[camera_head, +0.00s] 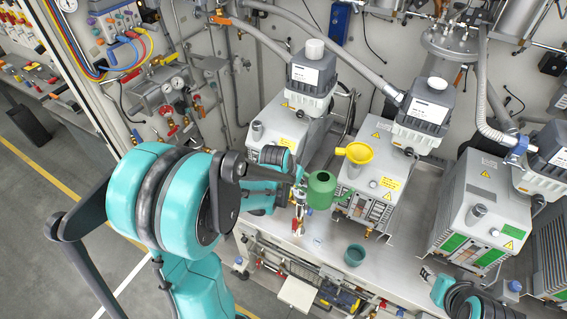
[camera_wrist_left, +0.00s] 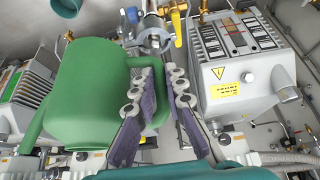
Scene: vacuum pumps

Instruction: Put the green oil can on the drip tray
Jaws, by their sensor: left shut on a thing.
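The green oil can (camera_head: 321,191) is at the middle of the head view, in front of the pumps. My left gripper (camera_head: 300,193) is at its left side. In the left wrist view the can (camera_wrist_left: 85,90) fills the left part, and my left gripper (camera_wrist_left: 161,80) is shut on its handle side. The fingers partly hide the handle. I cannot tell whether the can touches the bench. A pale flat plate (camera_head: 297,293) juts out at the bench front; I cannot tell whether it is the drip tray. My right gripper (camera_head: 428,275) is at the lower right, its fingers unclear.
A yellow funnel (camera_head: 358,153) sits on the middle pump (camera_head: 375,185), right behind the can. A teal cup (camera_head: 354,255) stands on the bench (camera_head: 325,238) to the right. Other pumps stand left and right. The bench between the can and cup is mostly clear.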

